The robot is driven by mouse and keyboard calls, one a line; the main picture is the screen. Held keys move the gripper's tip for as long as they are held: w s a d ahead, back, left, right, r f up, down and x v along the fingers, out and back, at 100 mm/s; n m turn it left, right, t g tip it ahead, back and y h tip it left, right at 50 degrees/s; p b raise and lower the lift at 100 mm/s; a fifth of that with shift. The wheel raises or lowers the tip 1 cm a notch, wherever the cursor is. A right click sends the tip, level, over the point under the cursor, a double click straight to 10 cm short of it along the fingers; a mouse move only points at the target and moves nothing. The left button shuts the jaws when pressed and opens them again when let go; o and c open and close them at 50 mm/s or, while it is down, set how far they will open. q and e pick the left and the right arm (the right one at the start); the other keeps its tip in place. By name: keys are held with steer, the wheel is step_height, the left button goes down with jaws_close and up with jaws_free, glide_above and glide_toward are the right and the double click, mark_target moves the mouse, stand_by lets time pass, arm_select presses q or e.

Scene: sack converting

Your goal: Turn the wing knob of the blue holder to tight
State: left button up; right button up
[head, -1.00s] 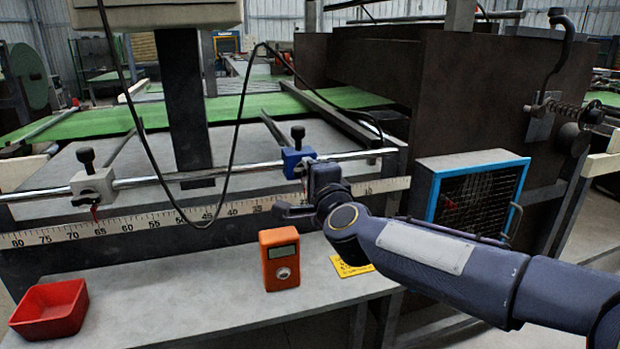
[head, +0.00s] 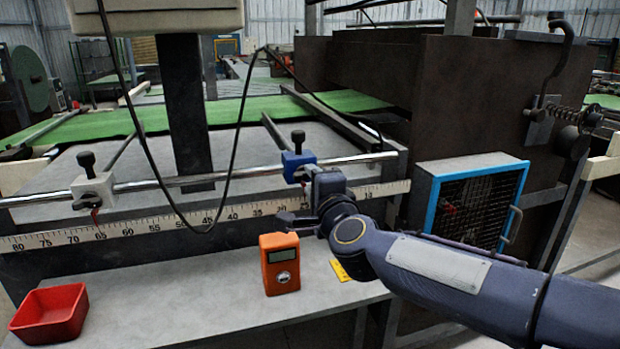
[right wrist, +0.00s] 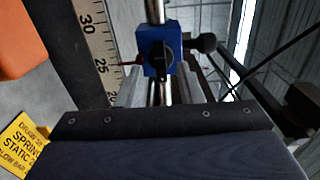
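The blue holder (head: 297,166) sits on the chrome rail (head: 245,170), with an upright black knob (head: 298,138) on top. My right gripper (head: 306,203) is just below and in front of the holder, with no clear contact. My left gripper is out of view.
A grey-white holder (head: 92,190) with a black knob sits further left on the rail. A number scale (head: 150,224) runs below. An orange device (head: 280,264), a yellow label (head: 340,270) and a red tray (head: 50,312) are on the grey bench. A black cable hangs left of the holder.

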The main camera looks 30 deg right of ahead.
steer(key=p+v, duration=0.1)
steer(key=v, duration=0.5)
steer(key=shift+w, duration=0.1)
steer(key=s+a+f+n+g+y, duration=0.4)
steer(key=s+a+f+n+y, duration=0.3)
steer(key=n, duration=0.4)
steer(key=s+a+f+n+g+y, duration=0.1)
steer(key=s+a+f+n+g, duration=0.2)
steer(key=s+f+n+g, duration=0.75)
step_height(320, 180, up, 14)
steer(key=s+m+t+p, duration=0.2)
steer(key=p, duration=1.6)
steer(key=shift+s, duration=0.4)
